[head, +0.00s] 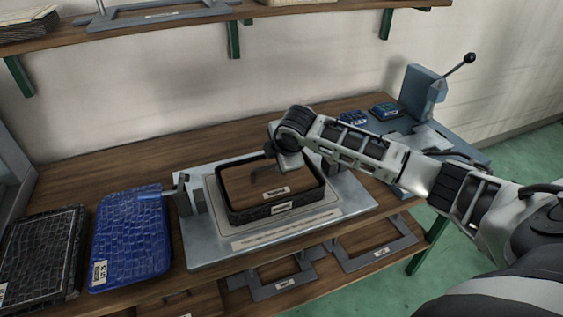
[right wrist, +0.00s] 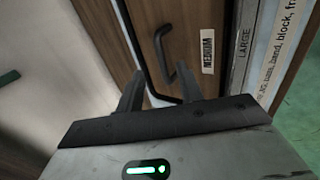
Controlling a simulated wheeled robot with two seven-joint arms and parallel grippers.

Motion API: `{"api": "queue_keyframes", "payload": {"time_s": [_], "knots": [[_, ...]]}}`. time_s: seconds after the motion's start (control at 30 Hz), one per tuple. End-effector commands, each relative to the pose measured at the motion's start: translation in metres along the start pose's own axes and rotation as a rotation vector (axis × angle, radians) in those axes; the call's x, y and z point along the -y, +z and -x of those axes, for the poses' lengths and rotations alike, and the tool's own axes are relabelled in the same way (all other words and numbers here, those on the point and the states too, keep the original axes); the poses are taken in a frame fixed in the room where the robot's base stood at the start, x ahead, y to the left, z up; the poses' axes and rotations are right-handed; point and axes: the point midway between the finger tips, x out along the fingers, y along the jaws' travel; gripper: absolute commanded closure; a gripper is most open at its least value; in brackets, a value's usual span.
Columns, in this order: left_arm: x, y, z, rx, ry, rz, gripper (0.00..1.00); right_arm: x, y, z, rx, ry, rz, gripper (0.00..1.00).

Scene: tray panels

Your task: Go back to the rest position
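My right arm comes in from the right in the head view, and its gripper (head: 290,158) is over a brown panel (head: 245,192) with a black rim. In the right wrist view the two fingers of this gripper (right wrist: 160,86) stand apart with nothing held between them. A dark handle (right wrist: 163,55) on the panel lies just beyond the fingertips; it also shows in the head view (head: 262,174). A label reading MEDIUM (right wrist: 207,56) is beside the handle. My left gripper is not in view.
The panel sits in a grey metal fixture (head: 196,252) on a wooden bench (head: 80,165). A blue textured panel (head: 130,238) and a black one (head: 42,255) lie at the left. A blue-grey lever device (head: 422,92) stands at the back right. A shelf (head: 150,32) runs above.

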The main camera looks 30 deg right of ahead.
Motion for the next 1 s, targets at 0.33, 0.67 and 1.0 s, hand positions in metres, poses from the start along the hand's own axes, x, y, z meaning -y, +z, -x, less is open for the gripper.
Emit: {"api": "queue_keyframes", "payload": {"time_s": [0.33, 0.67, 1.0], "knots": [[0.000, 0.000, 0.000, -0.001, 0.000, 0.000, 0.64, -0.002, -0.001, 0.003, -0.002, 0.001, 0.000, 0.63], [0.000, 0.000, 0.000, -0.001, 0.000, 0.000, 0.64, 0.007, -0.008, 0.002, -0.012, -0.008, -0.006, 0.63], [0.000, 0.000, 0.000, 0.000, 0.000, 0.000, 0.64, 0.173, -0.108, 0.035, -0.157, -0.184, -0.359, 0.63]]}}
